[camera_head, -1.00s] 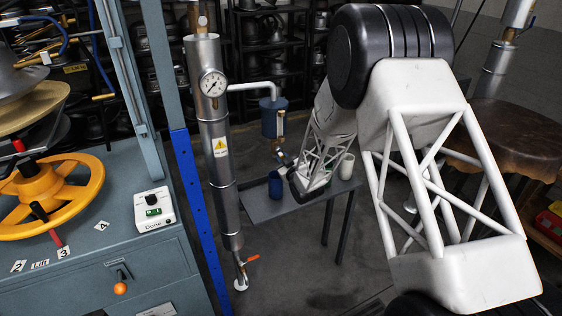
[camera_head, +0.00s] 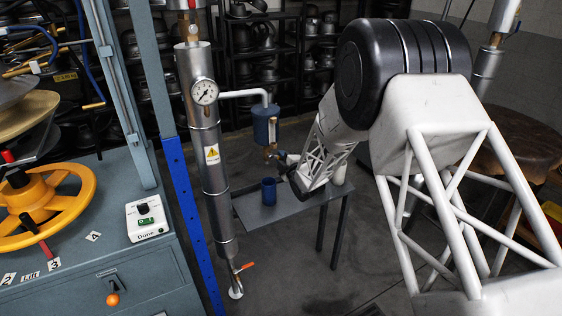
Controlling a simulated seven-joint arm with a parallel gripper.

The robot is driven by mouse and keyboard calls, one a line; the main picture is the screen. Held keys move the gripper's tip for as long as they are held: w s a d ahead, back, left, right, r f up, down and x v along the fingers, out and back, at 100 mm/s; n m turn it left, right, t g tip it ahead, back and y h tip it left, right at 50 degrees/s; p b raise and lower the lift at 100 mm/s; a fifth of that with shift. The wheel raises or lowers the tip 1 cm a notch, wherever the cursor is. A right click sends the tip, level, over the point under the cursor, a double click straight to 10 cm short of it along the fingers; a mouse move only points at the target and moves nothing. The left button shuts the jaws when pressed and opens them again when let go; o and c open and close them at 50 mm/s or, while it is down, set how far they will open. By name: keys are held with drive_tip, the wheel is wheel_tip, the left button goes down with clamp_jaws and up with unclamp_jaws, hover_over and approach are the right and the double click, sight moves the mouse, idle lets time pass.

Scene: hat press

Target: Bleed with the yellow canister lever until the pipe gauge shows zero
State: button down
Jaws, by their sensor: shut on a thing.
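A blue canister (camera_head: 265,125) hangs from a white pipe above a small grey table. Brass fittings (camera_head: 271,152) sit under it; the yellow lever is too small to pick out there. My gripper (camera_head: 282,158) is at these fittings, to their right, and is shut on what appears to be the lever. Its fingers are dark, small and partly hidden by my wrist. The pipe gauge (camera_head: 204,91), a round white dial, sits on the tall silver pipe (camera_head: 206,140); its needle is too small to read surely.
A blue cup (camera_head: 269,191) and a white cup (camera_head: 340,174) stand on the grey table (camera_head: 265,215), close to my wrist. An orange-handled valve (camera_head: 244,267) is at the pipe's foot. A yellow handwheel (camera_head: 50,210) and a Done box (camera_head: 147,218) are at the left.

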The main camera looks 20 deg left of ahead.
drive_tip(key=shift+d+r+n, duration=0.1)
drive_tip(key=shift+r+n, duration=0.25)
drive_tip(key=shift+n, duration=0.5)
drive_tip(key=shift+r+n, duration=0.3)
drive_tip(key=shift+n, duration=0.55)
drive_tip(key=c, duration=1)
unclamp_jaws()
drive_tip(key=shift+c, duration=0.2)
drive_tip(key=shift+d, duration=0.1)
drive_tip(key=v, duration=0.7)
drive_tip(key=shift+s+d, duration=0.2)
drive_tip(key=shift+s, duration=0.1)
drive_tip(key=shift+r, duration=0.1)
